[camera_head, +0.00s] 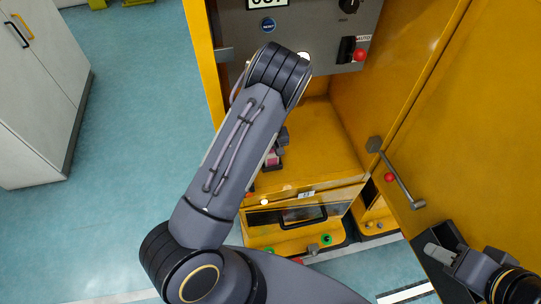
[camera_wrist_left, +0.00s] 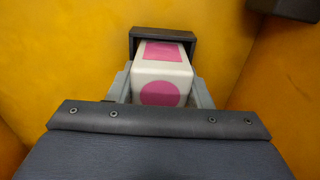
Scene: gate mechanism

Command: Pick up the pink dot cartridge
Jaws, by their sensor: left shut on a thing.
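The pink dot cartridge (camera_wrist_left: 161,75) is a white block in the left wrist view, with a pink circle on its near face and a pink square on its top. Its far end sits in a dark grey holder (camera_wrist_left: 163,38) on the yellow wall. My left gripper (camera_wrist_left: 160,88) is shut on the cartridge, one grey finger along each side. In the head view a small pink part of the cartridge (camera_head: 271,158) shows beside my left arm, which hides the rest. My right gripper (camera_head: 440,254) is at the lower right, partly dark, and its jaw opening is unclear.
The yellow cabinet surrounds the left gripper. Below is a drawer with a black handle (camera_head: 303,217). A grey control panel (camera_head: 300,35) is above. Open floor (camera_head: 125,130) lies to the left.

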